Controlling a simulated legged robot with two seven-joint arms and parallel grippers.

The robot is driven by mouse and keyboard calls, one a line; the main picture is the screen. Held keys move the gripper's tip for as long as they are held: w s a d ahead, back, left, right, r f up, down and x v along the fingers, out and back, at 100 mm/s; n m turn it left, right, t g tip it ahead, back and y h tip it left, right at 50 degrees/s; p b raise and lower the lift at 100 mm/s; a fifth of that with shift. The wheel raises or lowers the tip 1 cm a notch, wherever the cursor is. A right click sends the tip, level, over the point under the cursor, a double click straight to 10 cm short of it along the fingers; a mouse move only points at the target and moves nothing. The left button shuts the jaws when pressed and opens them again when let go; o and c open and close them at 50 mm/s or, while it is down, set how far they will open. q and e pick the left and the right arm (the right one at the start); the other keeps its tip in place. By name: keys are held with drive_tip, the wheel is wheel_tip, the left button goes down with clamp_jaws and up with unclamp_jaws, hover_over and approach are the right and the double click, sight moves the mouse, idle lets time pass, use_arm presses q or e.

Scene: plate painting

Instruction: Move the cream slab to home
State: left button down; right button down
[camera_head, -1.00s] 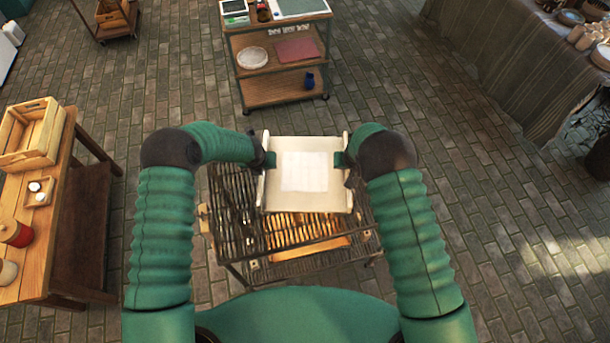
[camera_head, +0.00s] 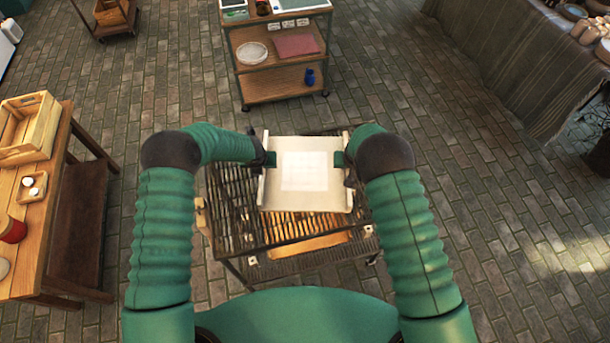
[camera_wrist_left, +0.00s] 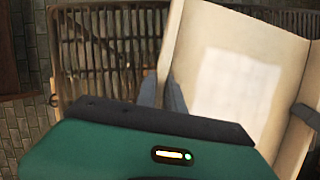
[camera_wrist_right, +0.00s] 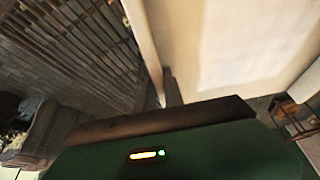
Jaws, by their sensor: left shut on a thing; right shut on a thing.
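The cream slab (camera_head: 305,201) is a pale tray-like board with raised side edges and a white square patch on top. My left gripper (camera_head: 265,160) is shut on its left edge. My right gripper (camera_head: 345,161) is shut on its right edge. The slab is held between both grippers above a dark metal grill rack, which partly shows below it. In the left wrist view the slab (camera_wrist_left: 192,40) fills the right side, and in the right wrist view the slab (camera_wrist_right: 185,50) fills the upper right.
The slatted grill rack (camera_head: 232,225) stands right in front of me, with an orange-lit panel inside. A wooden table (camera_head: 55,190) with a crate (camera_head: 30,130) is at left. A shelved cart (camera_head: 280,95) stands ahead. A cloth-covered table (camera_head: 520,60) is at right. Brick floor is clear between them.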

use_arm(q)
drive_tip(key=c, duration=1.8)
unclamp_jaws()
drive_tip(key=shift+w+f, duration=0.1)
drive_tip(key=shift+f, duration=0.1)
use_arm(e)
drive_tip(key=c, duration=1.8)
unclamp_jaws()
drive_tip(key=shift+f, duration=0.25)
use_arm(q)
drive_tip(key=shift+o, duration=1.1)
use_arm(e)
drive_tip(key=shift+o, duration=1.1)
drive_tip(key=shift+r, duration=0.1)
use_arm(q)
drive_tip(key=shift+o, duration=0.6)
drive_tip(key=shift+s+r, duration=0.1)
drive_tip(key=shift+s, duration=0.15)
use_arm(e)
drive_tip(key=shift+o, duration=0.6)
drive_tip(key=shift+s+r, duration=0.1)
use_arm(q)
drive_tip(key=shift+r, duration=0.3)
drive_tip(key=v, duration=1.1)
drive_tip(key=shift+s, duration=0.2)
use_arm(e)
drive_tip(key=v, duration=1.2)
use_arm(q)
drive_tip(key=shift+w, duration=0.1)
